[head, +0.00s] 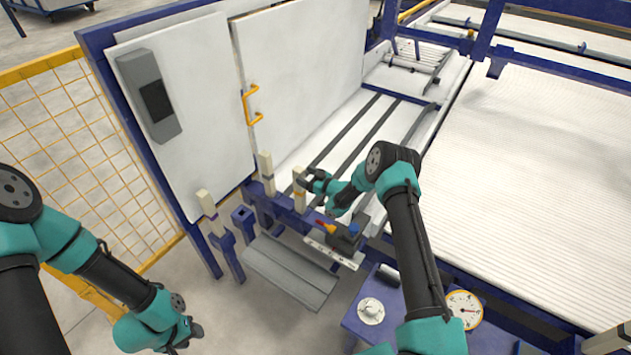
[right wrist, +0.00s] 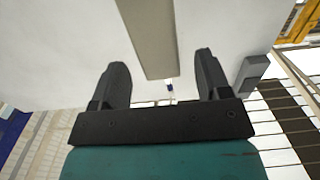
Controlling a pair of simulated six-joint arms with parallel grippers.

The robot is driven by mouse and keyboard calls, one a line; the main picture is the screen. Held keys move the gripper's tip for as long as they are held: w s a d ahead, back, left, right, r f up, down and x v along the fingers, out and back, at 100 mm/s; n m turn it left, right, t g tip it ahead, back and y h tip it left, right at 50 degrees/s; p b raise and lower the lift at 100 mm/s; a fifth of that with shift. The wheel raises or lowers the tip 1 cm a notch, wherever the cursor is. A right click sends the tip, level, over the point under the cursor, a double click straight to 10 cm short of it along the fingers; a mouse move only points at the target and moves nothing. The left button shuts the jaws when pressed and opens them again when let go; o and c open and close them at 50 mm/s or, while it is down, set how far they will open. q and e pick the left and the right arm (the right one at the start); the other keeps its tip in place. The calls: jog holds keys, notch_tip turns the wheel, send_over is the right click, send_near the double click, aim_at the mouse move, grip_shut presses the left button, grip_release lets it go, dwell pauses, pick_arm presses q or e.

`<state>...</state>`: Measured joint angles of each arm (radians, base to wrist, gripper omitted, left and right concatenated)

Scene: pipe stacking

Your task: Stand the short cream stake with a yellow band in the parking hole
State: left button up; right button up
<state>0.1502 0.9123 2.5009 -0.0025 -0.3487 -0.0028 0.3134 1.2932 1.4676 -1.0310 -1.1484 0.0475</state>
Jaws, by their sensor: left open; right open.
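A short cream stake (head: 299,197) stands upright on the blue rail; it seems to carry a yellowish band, small in the head view. My right gripper (head: 308,179) is open beside its upper part. In the right wrist view, a plain pale stake face (right wrist: 147,38) reaches down between the two open fingers (right wrist: 162,85), with gaps on both sides; no band shows there. A blue post with a square open top (head: 243,213), which looks like the parking hole, stands empty left of the rail. My left gripper (head: 190,333) is open and empty, low at the lower left.
Two other cream stakes stand left of it: one on the rail (head: 266,170), one in a blue post (head: 209,207). A small control box (head: 345,237) sits right of the gripper's stake. A white door panel (head: 300,80) rises behind. Yellow mesh fence (head: 75,150) is at left.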

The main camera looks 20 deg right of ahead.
jog(key=shift+x, duration=1.95)
jog(key=c, duration=1.2)
jog(key=shift+r, duration=4.5)
